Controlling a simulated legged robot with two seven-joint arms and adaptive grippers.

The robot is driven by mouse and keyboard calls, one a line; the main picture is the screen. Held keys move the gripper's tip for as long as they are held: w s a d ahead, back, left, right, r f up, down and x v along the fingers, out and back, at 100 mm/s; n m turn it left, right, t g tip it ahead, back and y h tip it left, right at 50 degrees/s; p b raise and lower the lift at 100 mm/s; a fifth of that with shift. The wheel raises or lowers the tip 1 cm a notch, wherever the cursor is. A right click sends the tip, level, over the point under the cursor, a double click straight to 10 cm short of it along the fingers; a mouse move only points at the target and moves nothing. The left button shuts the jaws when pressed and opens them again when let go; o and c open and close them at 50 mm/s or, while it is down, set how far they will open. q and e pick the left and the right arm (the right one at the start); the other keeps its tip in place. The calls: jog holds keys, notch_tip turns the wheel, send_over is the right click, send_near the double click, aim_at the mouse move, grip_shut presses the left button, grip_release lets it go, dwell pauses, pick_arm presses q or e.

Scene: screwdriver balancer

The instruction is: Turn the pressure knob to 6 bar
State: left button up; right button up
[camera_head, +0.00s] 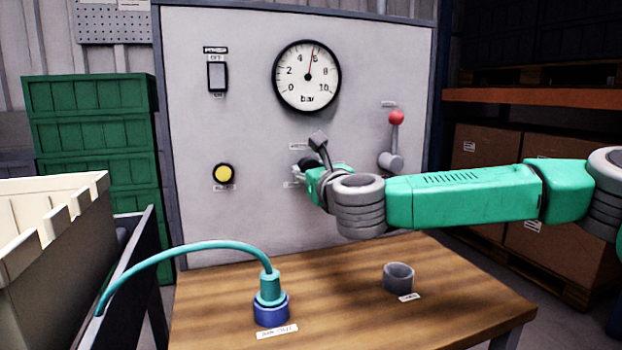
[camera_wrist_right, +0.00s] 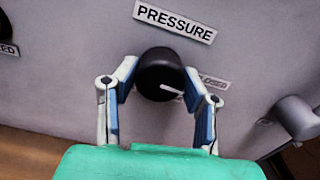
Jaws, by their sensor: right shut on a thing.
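The black pressure knob (camera_wrist_right: 158,68) is on the panel below the "PRESSURE" label (camera_wrist_right: 175,20) in the wrist view. Its white pointer line is turned toward the right, slightly down. My right gripper (camera_wrist_right: 161,82) is shut on the knob, one finger on each side. In the head view, my right gripper (camera_head: 318,172) is at the panel and mostly hides the knob. The round bar gauge (camera_head: 290,88) is above it. Its red needle points up and slightly right, at about the 6. My left gripper is not in view.
The panel (camera_head: 250,130) also has a rocker switch (camera_head: 217,76), a yellow button (camera_head: 223,173) and a red-tipped lever (camera_head: 396,118) close to my right arm. A blue connector (camera_head: 271,311) with a teal hose and a grey cup (camera_head: 398,277) stand on the wooden table (camera_head: 340,310).

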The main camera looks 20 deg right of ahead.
jog(key=shift+f, duration=0.4)
jog(key=o, duration=1.1)
jog(key=shift+o, duration=0.2)
jog(key=shift+r, duration=0.2)
jog(key=s, duration=1.2)
jog(key=shift+d, duration=0.3)
jog(key=shift+w, duration=0.1)
